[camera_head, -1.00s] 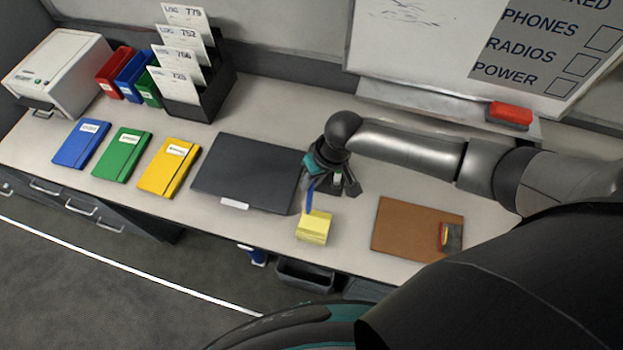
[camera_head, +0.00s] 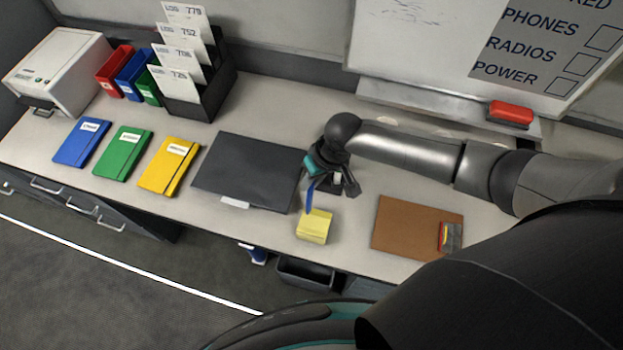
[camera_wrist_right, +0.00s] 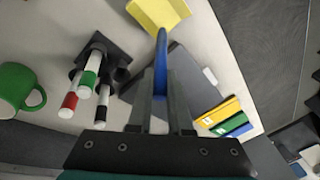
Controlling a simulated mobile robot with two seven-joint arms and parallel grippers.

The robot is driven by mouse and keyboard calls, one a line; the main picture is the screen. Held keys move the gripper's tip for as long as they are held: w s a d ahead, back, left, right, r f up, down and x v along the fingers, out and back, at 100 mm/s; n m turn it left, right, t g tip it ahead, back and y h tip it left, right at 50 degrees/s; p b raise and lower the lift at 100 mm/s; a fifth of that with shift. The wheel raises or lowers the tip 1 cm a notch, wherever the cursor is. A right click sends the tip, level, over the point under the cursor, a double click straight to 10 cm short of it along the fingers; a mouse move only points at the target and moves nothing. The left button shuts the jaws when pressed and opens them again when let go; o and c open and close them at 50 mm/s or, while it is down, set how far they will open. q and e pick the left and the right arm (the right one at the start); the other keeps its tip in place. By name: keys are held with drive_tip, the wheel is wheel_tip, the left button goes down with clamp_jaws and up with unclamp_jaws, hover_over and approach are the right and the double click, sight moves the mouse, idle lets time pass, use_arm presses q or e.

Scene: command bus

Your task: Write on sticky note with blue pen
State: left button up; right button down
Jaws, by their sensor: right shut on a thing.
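The yellow sticky note pad (camera_head: 314,227) lies near the front edge of the counter, right of the dark folder. It also shows at the top of the right wrist view (camera_wrist_right: 160,12). My right gripper (camera_head: 318,180) is above the counter just behind the pad, shut on the blue pen (camera_head: 310,196). In the right wrist view the pen (camera_wrist_right: 161,75) stands out between the fingers, its far end toward the pad's near edge. I cannot tell whether the tip touches the pad. My left gripper is not in view.
A dark folder (camera_head: 247,171) lies left of the pad, a brown board (camera_head: 405,225) right of it. Blue, green and yellow notebooks (camera_head: 168,166) lie further left. The right wrist view shows a marker holder (camera_wrist_right: 100,48) with several markers and a green mug (camera_wrist_right: 16,88).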

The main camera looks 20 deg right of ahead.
drive_tip(key=shift+f, duration=0.3)
idle(0.6)
drive_tip(key=shift+s, duration=0.1)
drive_tip(key=shift+s+d+p, duration=0.1)
drive_tip(key=shift+s+p, duration=0.2)
drive_tip(key=shift+p, duration=0.1)
idle(0.5)
drive_tip(key=shift+s+d+p, duration=0.1)
drive_tip(key=shift+s+p, duration=0.25)
drive_tip(key=shift+p, duration=0.2)
drive_tip(key=shift+w+d+p, duration=0.1)
drive_tip(key=shift+d+p, duration=0.3)
drive_tip(key=shift+d, duration=0.35)
idle(0.5)
idle(0.4)
drive_tip(key=shift+s+p, duration=0.35)
drive_tip(key=shift+p, duration=0.1)
